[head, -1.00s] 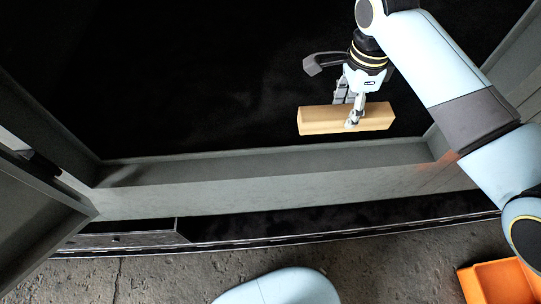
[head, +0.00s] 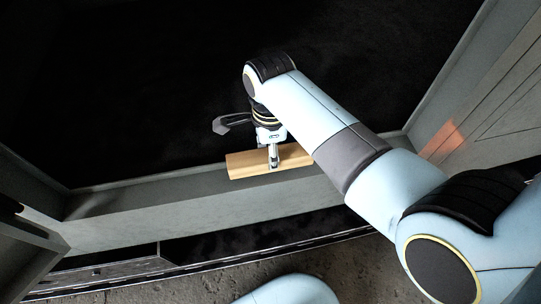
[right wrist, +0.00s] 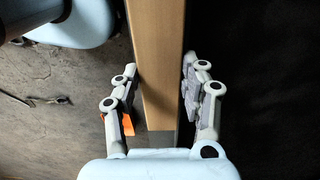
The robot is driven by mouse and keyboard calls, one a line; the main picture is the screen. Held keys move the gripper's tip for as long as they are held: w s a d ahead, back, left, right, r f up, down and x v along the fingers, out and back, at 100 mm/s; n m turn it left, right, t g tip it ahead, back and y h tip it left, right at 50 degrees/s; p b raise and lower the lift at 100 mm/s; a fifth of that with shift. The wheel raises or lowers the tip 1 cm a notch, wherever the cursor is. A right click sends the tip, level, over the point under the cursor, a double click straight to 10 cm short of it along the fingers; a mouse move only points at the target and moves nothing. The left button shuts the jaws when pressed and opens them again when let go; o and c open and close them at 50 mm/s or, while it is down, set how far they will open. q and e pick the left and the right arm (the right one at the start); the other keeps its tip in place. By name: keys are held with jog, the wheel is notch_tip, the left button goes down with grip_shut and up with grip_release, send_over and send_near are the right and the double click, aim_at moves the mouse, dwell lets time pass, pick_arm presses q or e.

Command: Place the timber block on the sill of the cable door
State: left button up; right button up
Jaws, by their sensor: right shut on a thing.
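The timber block (head: 245,165) is a long, light-brown bar held nearly level in the head view. My right gripper (head: 273,160) is shut on it around its middle. In the right wrist view the block (right wrist: 158,60) runs between the two fingers (right wrist: 160,85). The sill (head: 150,218) is the grey ledge along the bottom of the dark cable door opening. The block overlaps the sill's inner edge in the head view; I cannot tell whether it touches. My arm hides the sill's right part. My left gripper is not in view.
Grey frame sides (head: 455,95) rise at the right and left of the opening. A grey panel (head: 22,255) stands at the lower left. Concrete floor (head: 200,283) lies in front. An orange thing (right wrist: 128,124) shows behind a finger in the wrist view. The sill's left part is bare.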

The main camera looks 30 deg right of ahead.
jog(key=shift+f, duration=1.1)
jog(key=shift+d+f, duration=0.1)
jog(key=shift+f, duration=0.05)
jog(key=o, duration=1.3)
jog(key=shift+o, duration=0.2)
